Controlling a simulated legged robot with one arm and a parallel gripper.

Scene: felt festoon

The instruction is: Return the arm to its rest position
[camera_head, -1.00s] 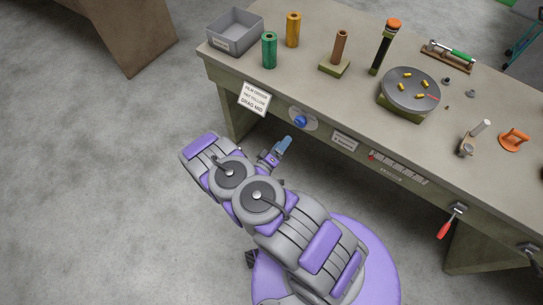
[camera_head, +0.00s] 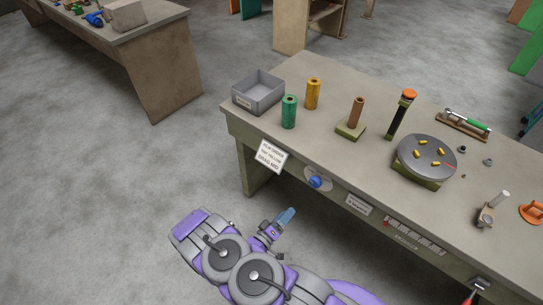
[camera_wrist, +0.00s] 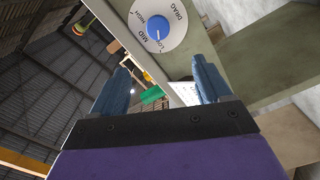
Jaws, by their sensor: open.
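My gripper (camera_head: 285,218) is in front of the workbench, below its top and near the left part of its front panel. In the wrist view its two blue fingers (camera_wrist: 158,90) stand apart with nothing between them. My purple and grey arm is folded low in the head view. The blue drag knob (camera_head: 316,182) on the bench front also shows large in the wrist view (camera_wrist: 160,25), beyond the fingers. I see a gap between fingers and dial, but cannot judge its size.
The workbench (camera_head: 330,155) carries a grey bin (camera_head: 259,92), a green cylinder (camera_head: 289,112), a yellow cylinder (camera_head: 313,93), a brown cylinder on a base (camera_head: 356,113) and a round plate (camera_head: 427,150) with yellow pieces. A white sign (camera_head: 270,156) hangs at its front edge.

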